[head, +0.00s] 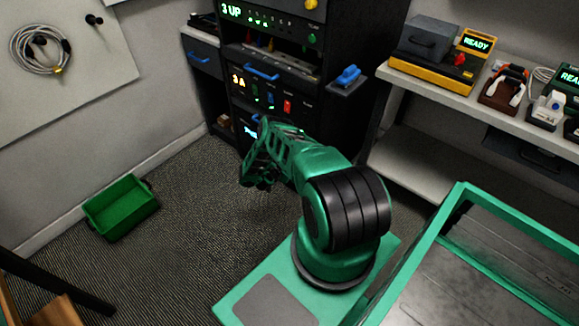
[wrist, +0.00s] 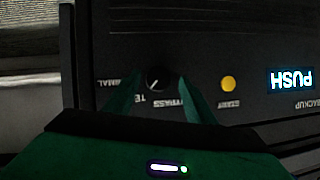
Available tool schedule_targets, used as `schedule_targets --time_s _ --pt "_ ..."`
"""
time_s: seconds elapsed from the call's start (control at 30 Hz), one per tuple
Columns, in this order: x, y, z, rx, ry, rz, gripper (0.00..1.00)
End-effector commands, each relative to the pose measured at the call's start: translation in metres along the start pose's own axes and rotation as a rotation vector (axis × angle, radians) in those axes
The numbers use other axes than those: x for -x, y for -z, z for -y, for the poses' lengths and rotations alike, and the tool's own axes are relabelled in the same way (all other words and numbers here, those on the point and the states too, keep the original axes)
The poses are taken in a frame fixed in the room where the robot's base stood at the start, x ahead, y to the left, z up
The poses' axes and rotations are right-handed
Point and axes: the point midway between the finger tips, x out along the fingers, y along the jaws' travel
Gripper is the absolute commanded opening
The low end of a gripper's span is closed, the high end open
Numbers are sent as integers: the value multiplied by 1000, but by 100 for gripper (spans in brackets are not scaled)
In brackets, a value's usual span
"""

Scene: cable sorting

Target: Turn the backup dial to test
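The backup dial (wrist: 158,79) is a small black round knob on a dark panel (wrist: 205,45), seen upside down in the wrist view. Its white pointer mark points down-left in the picture, toward a partly hidden label starting "TE". Labels ending "MAL" and "YPASS" lie beside it. My gripper (wrist: 160,82) has its two green fingers on either side of the dial, with a visible gap at each side, so it looks open. In the head view my arm covers the gripper and most of this panel.
A yellow start button (wrist: 228,83) and a lit display reading PUSH (wrist: 292,80) sit beside the dial. In the head view, a panel with coloured switches (head: 275,98) is above. A green bin (head: 121,207) stands on the floor at left; a shelf (head: 440,85) holds devices at right.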

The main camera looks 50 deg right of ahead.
Motion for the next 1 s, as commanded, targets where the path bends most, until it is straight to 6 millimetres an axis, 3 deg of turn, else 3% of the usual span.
schedule_targets --time_s 0.27,0.7,1.0 --pt "5 0 -1 0 -1 1 50" --pt "78 -2 1 5 2 2 50" --pt "106 -1 0 2 -1 0 50"
